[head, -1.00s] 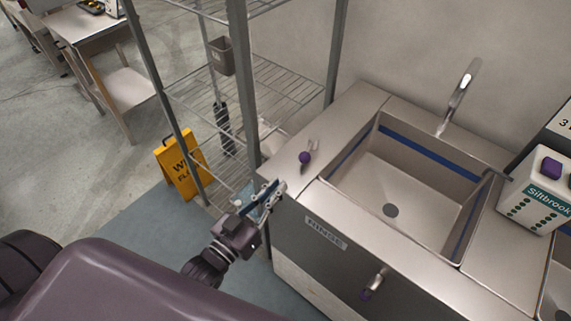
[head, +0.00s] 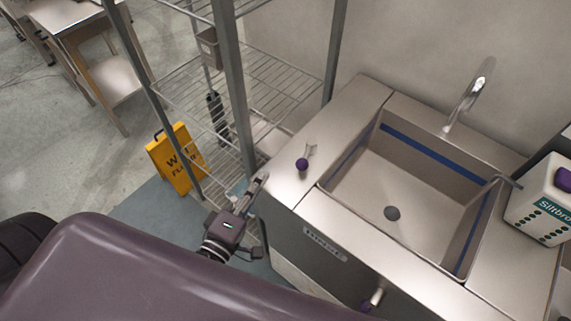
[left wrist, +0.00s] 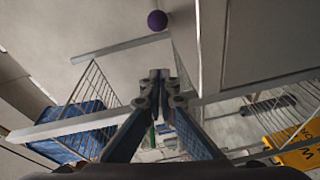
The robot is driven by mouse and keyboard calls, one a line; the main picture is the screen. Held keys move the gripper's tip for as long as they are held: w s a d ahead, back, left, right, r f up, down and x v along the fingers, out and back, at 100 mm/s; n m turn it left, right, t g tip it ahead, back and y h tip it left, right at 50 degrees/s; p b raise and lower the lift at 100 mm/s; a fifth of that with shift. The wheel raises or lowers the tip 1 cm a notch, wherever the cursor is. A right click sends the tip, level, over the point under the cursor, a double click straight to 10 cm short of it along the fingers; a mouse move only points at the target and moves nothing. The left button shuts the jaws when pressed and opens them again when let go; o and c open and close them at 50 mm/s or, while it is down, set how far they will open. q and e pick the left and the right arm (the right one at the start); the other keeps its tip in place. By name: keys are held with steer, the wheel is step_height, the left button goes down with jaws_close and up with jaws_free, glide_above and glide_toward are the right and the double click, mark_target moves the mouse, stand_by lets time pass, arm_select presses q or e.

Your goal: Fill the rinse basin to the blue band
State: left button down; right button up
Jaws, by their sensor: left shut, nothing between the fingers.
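The rinse basin (head: 355,190) is a steel sink with a blue band (head: 430,158) around its inner walls. Its floor is bare around a dark drain (head: 392,213), and no water shows. A faucet (head: 465,105) rises behind it. A small lever with a purple knob (head: 302,165) stands on the counter left of the basin; a purple ball also shows in the left wrist view (left wrist: 157,20). A second purple-tipped handle (head: 374,300) is on the front panel. My left gripper (head: 259,183) is shut and empty, beside the counter's left edge, apart from the knob. My right gripper is not in view.
A wire shelf rack (head: 235,90) stands left of the counter, close to my left gripper. A yellow wet-floor sign (head: 177,158) stands on the floor. A white Siltbrook container (head: 545,205) sits right of the basin. The counter around the knob is clear.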

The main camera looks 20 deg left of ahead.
mark_target(287, 178)
arm_select(q)
steer(key=w, duration=0.3)
steer(key=w+p, duration=0.1)
steer(key=shift+w+d, duration=0.25)
steer(key=shift+w, duration=0.1)
steer(key=d, duration=0.1)
steer(key=d+p, duration=0.1)
steer(key=w+d, duration=0.1)
steer(key=shift+f, duration=0.4)
steer(key=shift+d+f, duration=0.15)
steer(key=shift+d, duration=0.35)
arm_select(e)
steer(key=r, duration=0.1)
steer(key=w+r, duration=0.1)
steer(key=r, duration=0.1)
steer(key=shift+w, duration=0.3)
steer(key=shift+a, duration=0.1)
arm_select(q)
steer(key=shift+d, duration=0.1)
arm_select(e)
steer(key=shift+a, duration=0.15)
